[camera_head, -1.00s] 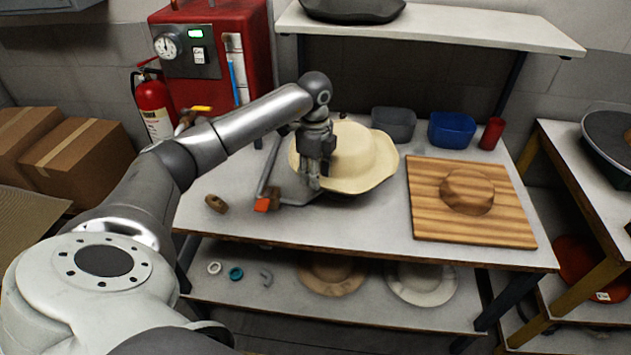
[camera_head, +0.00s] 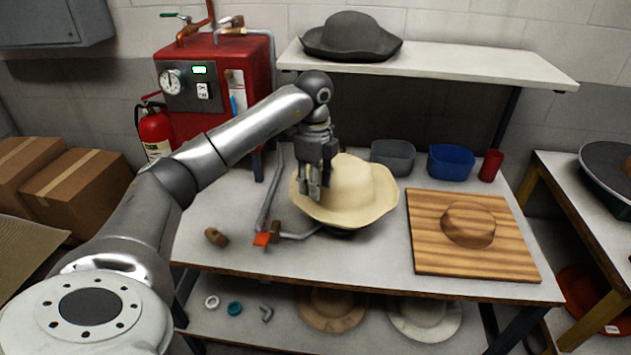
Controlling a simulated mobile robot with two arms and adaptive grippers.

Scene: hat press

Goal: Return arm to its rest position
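My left arm reaches in from the left over the table. My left gripper (camera_head: 316,190) points down in front of the left side of a cream wide-brimmed hat (camera_head: 360,188), which sits on a stand on the table (camera_head: 375,262). I cannot tell whether the gripper touches the hat, and its fingers are too small to read as open or shut. A bent metal lever with an orange end (camera_head: 262,239) lies left of the hat. My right gripper is not in view.
A wooden board with a hat-shaped block (camera_head: 468,222) is at the right. Grey (camera_head: 392,155) and blue (camera_head: 451,161) bins and a red cup (camera_head: 490,165) stand behind. A red machine (camera_head: 218,80) and fire extinguisher (camera_head: 154,130) are back left. A shelf (camera_head: 450,66) holds a dark hat (camera_head: 351,37).

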